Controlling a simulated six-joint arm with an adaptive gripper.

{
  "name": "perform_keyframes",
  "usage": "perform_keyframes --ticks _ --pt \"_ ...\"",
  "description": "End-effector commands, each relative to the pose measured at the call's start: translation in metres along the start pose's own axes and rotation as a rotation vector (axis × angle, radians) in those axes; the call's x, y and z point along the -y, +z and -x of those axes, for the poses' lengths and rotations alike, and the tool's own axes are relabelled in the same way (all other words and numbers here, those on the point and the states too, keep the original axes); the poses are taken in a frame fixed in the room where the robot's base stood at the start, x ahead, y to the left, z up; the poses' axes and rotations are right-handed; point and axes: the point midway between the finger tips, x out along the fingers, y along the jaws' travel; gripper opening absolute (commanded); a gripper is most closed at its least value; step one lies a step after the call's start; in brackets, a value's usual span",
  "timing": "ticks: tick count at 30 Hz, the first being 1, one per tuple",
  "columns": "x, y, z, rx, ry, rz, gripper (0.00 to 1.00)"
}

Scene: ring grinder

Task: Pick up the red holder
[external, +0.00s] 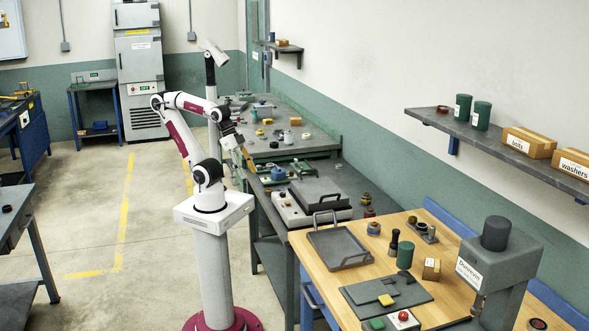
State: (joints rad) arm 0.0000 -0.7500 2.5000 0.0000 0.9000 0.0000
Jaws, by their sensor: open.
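My gripper (248,161) hangs from my raised arm over the near edge of the grey bench, pointing down and to the right. It is open, small in this view, and I see nothing between its fingers. I cannot pick out the red holder with certainty.
The wooden table (330,285) holds a grey tray (341,262), a green cylinder (405,255) and a grey press (497,265). A shelf (440,122) juts from the wall. The floor at left is open.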

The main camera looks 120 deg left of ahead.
Motion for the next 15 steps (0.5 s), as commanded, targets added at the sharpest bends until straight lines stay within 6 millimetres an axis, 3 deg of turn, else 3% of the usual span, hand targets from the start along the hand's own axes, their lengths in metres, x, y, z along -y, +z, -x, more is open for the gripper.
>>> perform_keyframes --ticks 8,15 --pt "-0.002 -0.009 -0.002 -0.011 0.010 0.003 0.48" --pt "-0.013 -0.049 -0.010 -0.065 0.054 0.024 0.48"
